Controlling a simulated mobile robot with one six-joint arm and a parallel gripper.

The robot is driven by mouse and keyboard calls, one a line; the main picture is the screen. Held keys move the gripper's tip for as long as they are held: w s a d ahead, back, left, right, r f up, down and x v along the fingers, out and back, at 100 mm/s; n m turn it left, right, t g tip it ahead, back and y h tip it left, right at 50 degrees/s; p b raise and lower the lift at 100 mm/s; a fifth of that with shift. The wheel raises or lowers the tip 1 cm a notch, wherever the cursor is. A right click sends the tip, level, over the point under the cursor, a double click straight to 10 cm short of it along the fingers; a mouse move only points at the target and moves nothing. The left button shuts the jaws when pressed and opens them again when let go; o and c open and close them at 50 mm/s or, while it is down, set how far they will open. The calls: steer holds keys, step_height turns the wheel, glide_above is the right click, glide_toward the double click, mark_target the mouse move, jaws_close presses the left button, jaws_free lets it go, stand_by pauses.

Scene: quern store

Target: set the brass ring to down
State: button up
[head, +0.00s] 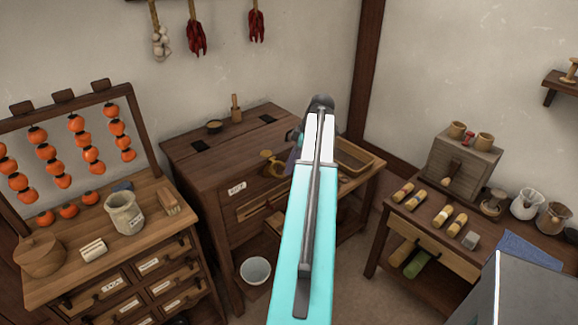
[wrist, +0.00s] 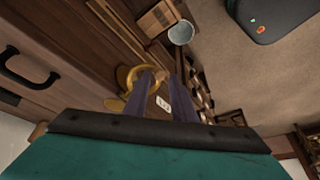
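The brass ring (head: 268,157) is on the front of the dark wooden cabinet (head: 222,165), near its top edge. In the wrist view the ring (wrist: 123,78) shows as a gold loop with a plate-like part beside it, partly covered by one finger. Whether it stands up or hangs down is hard to tell. My gripper (wrist: 163,76) has two purple fingers apart, with a gap and a white label seen between them. The ring is beside the left finger; contact cannot be told. In the head view my arm hides most of the gripper (head: 293,152).
A white bucket (head: 255,270) stands on the floor before the cabinet. A drawer chest (head: 110,270) with jars and persimmons is at left. A side table (head: 425,225) with rolls and cups is at right. A wooden tray (head: 354,157) sits right of the cabinet.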

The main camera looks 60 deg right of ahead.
steer(key=shift+x, duration=1.1)
steer(key=shift+c, duration=0.5)
jaws_close()
steer(key=shift+f, duration=0.15)
